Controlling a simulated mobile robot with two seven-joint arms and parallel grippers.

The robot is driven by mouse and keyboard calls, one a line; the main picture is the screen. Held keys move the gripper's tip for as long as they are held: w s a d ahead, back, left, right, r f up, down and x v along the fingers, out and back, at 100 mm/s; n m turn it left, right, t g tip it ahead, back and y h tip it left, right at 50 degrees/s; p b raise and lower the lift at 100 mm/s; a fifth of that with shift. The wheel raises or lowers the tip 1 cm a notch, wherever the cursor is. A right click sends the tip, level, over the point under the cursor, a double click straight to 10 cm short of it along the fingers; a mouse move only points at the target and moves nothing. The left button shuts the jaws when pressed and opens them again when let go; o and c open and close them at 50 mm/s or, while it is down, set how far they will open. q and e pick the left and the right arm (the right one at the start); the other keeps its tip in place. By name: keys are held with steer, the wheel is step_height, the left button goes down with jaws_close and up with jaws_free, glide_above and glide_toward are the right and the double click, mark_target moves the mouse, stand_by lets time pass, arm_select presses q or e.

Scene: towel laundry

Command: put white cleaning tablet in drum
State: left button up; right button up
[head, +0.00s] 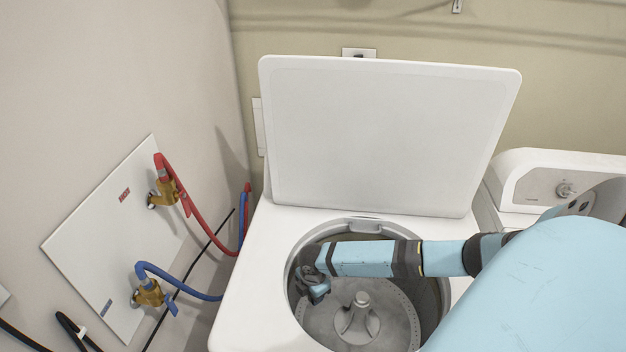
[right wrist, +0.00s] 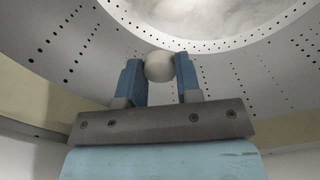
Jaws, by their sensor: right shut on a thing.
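The white cleaning tablet (right wrist: 159,66) shows in the right wrist view as a small round white thing between the two blue fingers of my right gripper (right wrist: 160,80). The gripper is shut on it. In the head view my right gripper (head: 314,287) is at the left side of the washer's drum opening, inside the rim; the tablet cannot be made out there. The drum (head: 390,318) is open, with a pale agitator (head: 358,318) standing in its middle. Its perforated wall (right wrist: 75,45) fills much of the right wrist view. My left gripper is not in view.
The washer's white lid (head: 385,135) stands raised behind the opening. Red (head: 205,228) and blue (head: 180,283) hoses run from the left wall beside the washer. A second white appliance (head: 535,178) stands at the right. My right arm crosses the opening's right side.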

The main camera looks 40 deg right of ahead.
step_height(320, 180, down, 9)
steer(key=b, duration=0.5)
steer(key=shift+f, duration=0.1)
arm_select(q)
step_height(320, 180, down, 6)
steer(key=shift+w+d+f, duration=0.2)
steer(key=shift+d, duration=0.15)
arm_select(e)
steer(key=shift+f, duration=0.4)
steer(key=o, duration=1)
arm_select(q)
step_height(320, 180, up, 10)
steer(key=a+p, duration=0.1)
steer(key=p, duration=0.9)
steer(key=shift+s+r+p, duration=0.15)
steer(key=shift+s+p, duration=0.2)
steer(key=shift+p, duration=0.05)
arm_select(e)
step_height(320, 180, up, 12)
steer(key=shift+r, duration=0.1)
